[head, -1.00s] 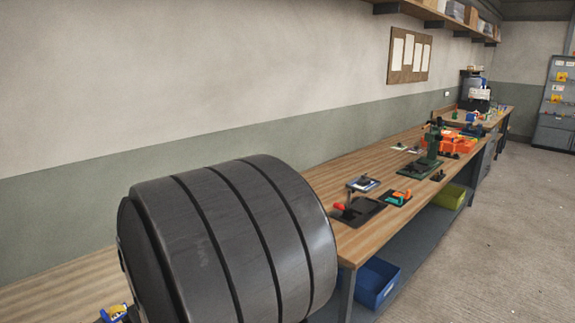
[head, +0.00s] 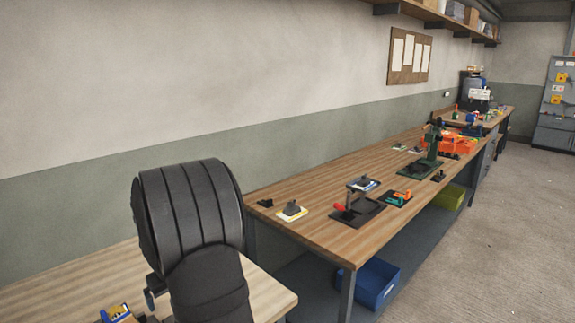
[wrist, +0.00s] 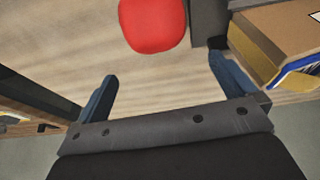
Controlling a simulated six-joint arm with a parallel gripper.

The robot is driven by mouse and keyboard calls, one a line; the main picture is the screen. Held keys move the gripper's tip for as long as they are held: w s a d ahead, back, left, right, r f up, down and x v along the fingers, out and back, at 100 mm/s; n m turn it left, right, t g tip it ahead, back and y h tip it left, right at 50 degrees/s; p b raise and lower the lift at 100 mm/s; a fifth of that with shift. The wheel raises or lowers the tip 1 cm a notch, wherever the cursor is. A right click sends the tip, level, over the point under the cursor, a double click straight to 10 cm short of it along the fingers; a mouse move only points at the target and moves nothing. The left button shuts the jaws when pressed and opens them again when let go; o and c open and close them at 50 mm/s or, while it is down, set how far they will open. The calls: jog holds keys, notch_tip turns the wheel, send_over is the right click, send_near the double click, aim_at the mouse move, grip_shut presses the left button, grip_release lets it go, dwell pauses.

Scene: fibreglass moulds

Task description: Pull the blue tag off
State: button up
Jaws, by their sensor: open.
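I cannot pick out a blue tag with certainty in either view. In the wrist view, my gripper (wrist: 162,67) is open, its two blue-grey fingers apart with nothing between them but bare wood-coloured surface. A rounded red thing (wrist: 152,22) lies just beyond the fingertips. A brown block (wrist: 280,38) with yellow and blue along its lower edge is close by the right finger. A small blue and yellow thing (head: 118,313) is partly visible at the bottom left.
The long wooden bench (head: 310,235) carries a black fixture with a red handle (head: 339,207), a grey piece on a white and yellow plate (head: 291,211), a green press (head: 430,150) and orange bins (head: 457,144). The near bench (head: 270,297) has bare room at its right corner.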

jog(key=shift+s+a+f, duration=0.3)
jog(key=shift+a, duration=0.2)
jog(key=c, duration=1)
jog(key=s+a+r+n+g+h, duration=0.1)
jog(key=s+a+r+n+g, duration=0.15)
jog(key=a+r+n, duration=0.65)
notch_tip(320, 180, up, 12)
jog(key=n+h, duration=0.2)
jog(key=n, duration=0.7)
send_over(105, 313)
notch_tip(105, 313, down, 17)
jog(key=shift+r, duration=0.1)
jog(key=c, duration=1)
